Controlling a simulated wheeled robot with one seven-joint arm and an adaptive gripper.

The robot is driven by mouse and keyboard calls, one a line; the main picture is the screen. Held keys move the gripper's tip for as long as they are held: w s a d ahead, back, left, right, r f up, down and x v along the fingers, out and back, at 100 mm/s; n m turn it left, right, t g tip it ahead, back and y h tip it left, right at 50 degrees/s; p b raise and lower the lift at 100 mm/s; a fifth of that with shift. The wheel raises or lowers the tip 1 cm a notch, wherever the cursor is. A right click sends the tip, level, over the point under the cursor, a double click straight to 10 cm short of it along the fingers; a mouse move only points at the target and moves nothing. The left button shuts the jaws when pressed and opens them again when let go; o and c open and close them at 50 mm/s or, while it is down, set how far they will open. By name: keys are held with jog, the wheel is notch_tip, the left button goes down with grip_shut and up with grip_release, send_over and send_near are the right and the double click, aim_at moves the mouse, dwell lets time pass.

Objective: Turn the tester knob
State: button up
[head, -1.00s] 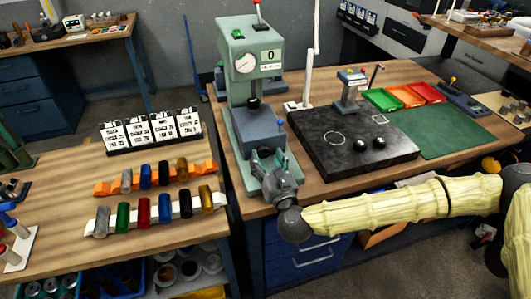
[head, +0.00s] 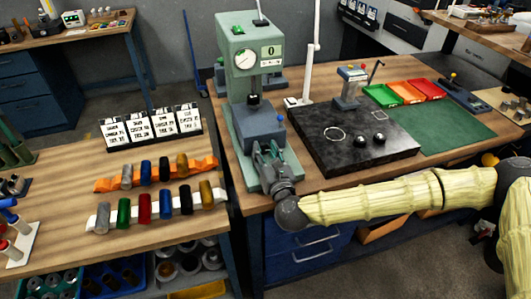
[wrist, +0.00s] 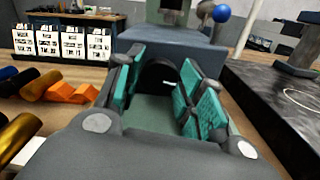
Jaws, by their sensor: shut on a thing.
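The tester (head: 238,95) is a green column with a dial and a display reading 0. It stands on the left end of the bench. My gripper (head: 268,152) is at the front of its base, and in the head view it hides the knob. In the wrist view the knob (wrist: 157,76) is a dark round-topped shape with a small white mark. The teal-padded fingers of my gripper (wrist: 160,90) lie on either side of it, shut on it. A grey block (head: 257,124) of the tester stands just behind.
A black slab (head: 350,150) with two dark balls lies right of the tester. Left, a separate table (head: 60,190) holds coloured cylinders on racks (head: 215,203) and white cards (head: 150,128).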

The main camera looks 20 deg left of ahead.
jog(key=shift+f+m+b, duration=0.3)
jog(key=shift+m+b, duration=0.7)
jog(key=shift+b, duration=1.05)
jog(key=shift+r+m+b, duration=0.1)
jog(key=shift+m+b, duration=0.4)
jog(key=shift+b, duration=0.45)
jog(key=shift+r, duration=0.2)
jog(key=o, duration=1)
jog(key=v, duration=1.2)
